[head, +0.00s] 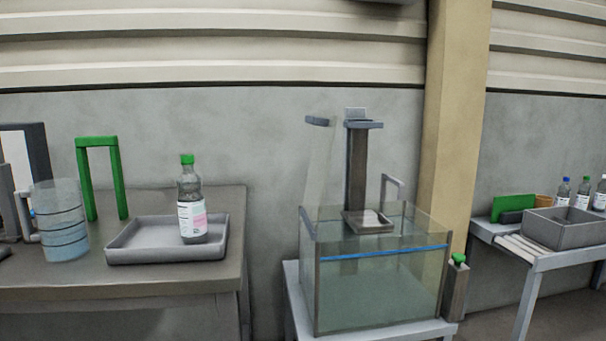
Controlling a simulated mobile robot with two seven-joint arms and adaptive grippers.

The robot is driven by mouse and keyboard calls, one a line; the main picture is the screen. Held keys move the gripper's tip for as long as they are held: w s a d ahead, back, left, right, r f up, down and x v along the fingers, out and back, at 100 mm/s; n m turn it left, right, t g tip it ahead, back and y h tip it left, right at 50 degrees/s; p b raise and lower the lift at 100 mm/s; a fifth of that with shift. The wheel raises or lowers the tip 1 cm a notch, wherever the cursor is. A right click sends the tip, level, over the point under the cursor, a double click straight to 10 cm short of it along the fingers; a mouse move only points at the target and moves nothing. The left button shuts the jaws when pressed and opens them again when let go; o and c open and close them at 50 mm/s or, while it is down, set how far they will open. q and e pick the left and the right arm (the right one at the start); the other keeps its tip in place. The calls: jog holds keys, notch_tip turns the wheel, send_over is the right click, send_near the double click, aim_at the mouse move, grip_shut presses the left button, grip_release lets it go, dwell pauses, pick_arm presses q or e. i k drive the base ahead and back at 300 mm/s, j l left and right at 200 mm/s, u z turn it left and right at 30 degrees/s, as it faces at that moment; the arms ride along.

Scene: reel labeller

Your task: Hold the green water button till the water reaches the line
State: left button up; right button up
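The green water button (458,258) sits on top of a short grey post (454,290) at the right side of the glass tank (340,310). Nothing touches the button. A blue line (385,253) runs across the front of the tank, below its rim. The lower part of the tank looks greenish, and I cannot clearly tell where the water surface is. A grey spout (392,182) stands at the back of the tank. Neither of my grippers shows in the head view.
Left table holds a grey tray (135,256) with a green-capped bottle (191,205), a clear ringed cylinder (60,225) and a green frame (97,145). A column (356,170) rises behind the tank. Right table holds a grey bin (555,230) and several bottles.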

aim_at(457, 258)
jog(key=j, duration=0.3)
jog(key=i+l, duration=0.2)
jog(key=l, duration=0.2)
jog(key=i+l+u, duration=0.1)
jog(key=l, duration=0.25)
jog(key=i+l, duration=0.25)
jog(key=l, duration=0.15)
jog(key=i+l+u, duration=0.1)
jog(key=l, duration=0.3)
jog(key=i+l, duration=0.25)
jog(key=l, duration=0.15)
jog(key=i+l+u, duration=0.1)
jog(key=l, duration=0.3)
jog(key=i+l+u, duration=0.1)
jog(key=l, duration=0.3)
jog(key=i+l, duration=0.2)
jog(key=l, duration=0.25)
